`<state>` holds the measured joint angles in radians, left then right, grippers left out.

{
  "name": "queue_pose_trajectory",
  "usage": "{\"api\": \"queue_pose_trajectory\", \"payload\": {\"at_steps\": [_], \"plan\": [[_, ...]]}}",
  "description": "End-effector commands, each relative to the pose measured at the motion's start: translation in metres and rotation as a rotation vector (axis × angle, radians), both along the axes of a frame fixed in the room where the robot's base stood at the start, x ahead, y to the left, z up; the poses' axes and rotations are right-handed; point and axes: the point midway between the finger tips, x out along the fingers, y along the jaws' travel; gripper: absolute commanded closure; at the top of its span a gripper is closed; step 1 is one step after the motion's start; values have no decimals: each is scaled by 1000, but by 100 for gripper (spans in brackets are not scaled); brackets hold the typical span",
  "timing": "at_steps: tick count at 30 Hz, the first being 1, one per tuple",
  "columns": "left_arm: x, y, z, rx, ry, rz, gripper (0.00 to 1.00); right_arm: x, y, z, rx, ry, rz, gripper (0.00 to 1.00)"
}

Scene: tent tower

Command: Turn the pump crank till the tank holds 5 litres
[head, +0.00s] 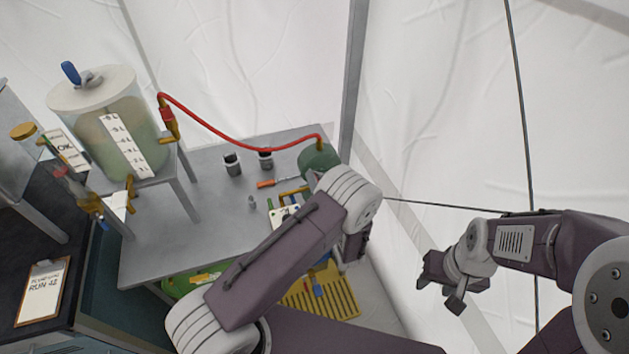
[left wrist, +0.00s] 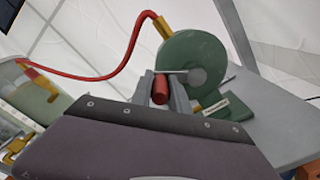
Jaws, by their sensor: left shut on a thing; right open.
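The tank (head: 98,150) is a clear cylinder with a white lid and a litre scale (head: 125,145). Greenish liquid fills much of it; I cannot read the exact level. The round green pump (head: 318,158) is on the grey table, partly hidden by my left arm. It shows in full face in the left wrist view (left wrist: 192,58). My left gripper (left wrist: 162,82) is shut on the red crank handle (left wrist: 160,92) in front of the pump. In the head view my arm hides the handle. My right gripper (head: 440,283) is open and empty, off to the right.
A red hose (head: 215,128) runs from the tank's brass fitting to the pump. Dark cups (head: 232,165) and an orange-handled tool (head: 272,183) lie on the table (head: 165,235). A clipboard (head: 43,290) lies at the left. A tent pole (head: 352,85) stands behind the pump.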

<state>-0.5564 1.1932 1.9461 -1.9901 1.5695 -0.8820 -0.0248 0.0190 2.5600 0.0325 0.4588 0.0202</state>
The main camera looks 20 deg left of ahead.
Motion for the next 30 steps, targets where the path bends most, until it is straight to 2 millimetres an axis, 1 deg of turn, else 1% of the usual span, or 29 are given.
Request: {"api": "queue_pose_trajectory", "payload": {"at_steps": [8, 9, 10, 11, 19, 21, 23, 30], "plan": [[0, -1, 0, 1, -1, -3, 100, 0, 0, 0, 0, 0, 0, 57], [0, -1, 0, 1, -1, -3, 68, 0, 0, 0, 0, 0, 0, 57], [0, -1, 0, 0, 0, -2, 60, 0, 0, 0, 0, 0, 0, 57], [0, -1, 0, 0, 0, -2, 57, 0, 0, 0, 0, 0, 0, 57], [0, -1, 0, -1, -1, -2, 57, 0, 0, 0, 0, 0, 0, 57], [-4, -4, -1, -1, 0, -4, 57, 0, 0, -2, 0, 0, 0, 57], [-11, -10, -1, -1, 0, -6, 57, 0, 0, -4, 0, 0, 0, 57], [-55, -40, -2, 0, -1, -9, 57, 0, 0, -12, 0, 0, 0, 57]]}}
